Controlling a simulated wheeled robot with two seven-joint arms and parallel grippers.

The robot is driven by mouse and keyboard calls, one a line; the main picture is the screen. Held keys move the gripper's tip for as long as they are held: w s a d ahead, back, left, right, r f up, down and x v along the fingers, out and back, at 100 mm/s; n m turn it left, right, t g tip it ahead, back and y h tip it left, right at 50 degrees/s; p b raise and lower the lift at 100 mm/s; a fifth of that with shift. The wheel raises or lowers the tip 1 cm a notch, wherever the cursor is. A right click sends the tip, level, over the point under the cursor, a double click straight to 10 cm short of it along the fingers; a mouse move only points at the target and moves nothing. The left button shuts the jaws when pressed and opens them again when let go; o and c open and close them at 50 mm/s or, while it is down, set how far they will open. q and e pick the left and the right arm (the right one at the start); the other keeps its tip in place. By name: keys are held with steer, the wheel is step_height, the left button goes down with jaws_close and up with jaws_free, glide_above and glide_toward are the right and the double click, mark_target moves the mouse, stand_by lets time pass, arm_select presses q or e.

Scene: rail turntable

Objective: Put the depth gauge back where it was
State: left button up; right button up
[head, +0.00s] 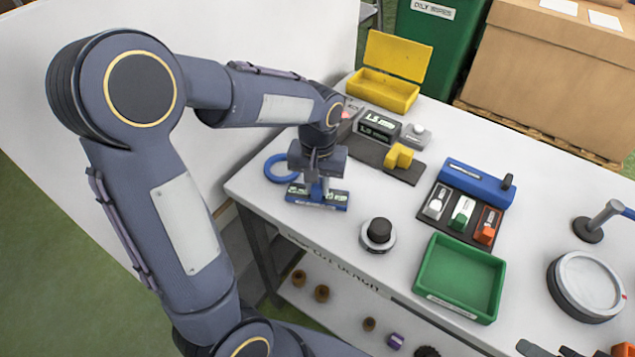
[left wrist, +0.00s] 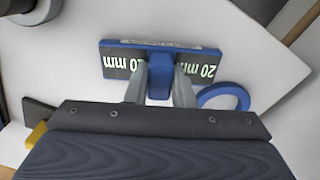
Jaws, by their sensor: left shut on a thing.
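The depth gauge (head: 318,197) appears to be the blue and dark bar with "20 mm" markings and a blue stem. It lies low over the white table near its left corner. In the left wrist view the bar (left wrist: 118,62) shows a "20 mm" label on each side of the stem. My left gripper (head: 318,178) is shut on the stem from above; its two grey fingers (left wrist: 160,90) stand on either side of it. I cannot tell whether the bar touches the table. My right gripper is not in view.
A blue ring (head: 281,168) lies beside the gauge. A black knob (head: 379,232) and green tray (head: 460,277) stand right, with a blue rack (head: 474,184) of small blocks behind. A dark mat (head: 405,172) holds a display and yellow piece; an open yellow box (head: 384,91) stands behind.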

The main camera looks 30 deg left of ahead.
arm_select(q)
steer(key=shift+f, duration=0.2)
steer(key=o, duration=0.9)
steer(key=shift+r, duration=0.1)
step_height(320, 180, up, 12)
steer(key=s+d+f+t+h, duration=0.1)
steer(key=s+t, duration=0.1)
steer(key=s, duration=0.3)
steer(key=s+d+f+m+t+h, duration=0.1)
steer(key=s, duration=0.5)
steer(key=s+d+f+m+t+h, duration=0.1)
steer(key=s+d+t, duration=0.1)
steer(key=s, duration=0.4)
steer(key=shift+d+f+t+h+p, duration=0.1)
steer(key=shift+f+t+h+p, duration=0.2)
steer(key=shift+f+h+p, duration=0.1)
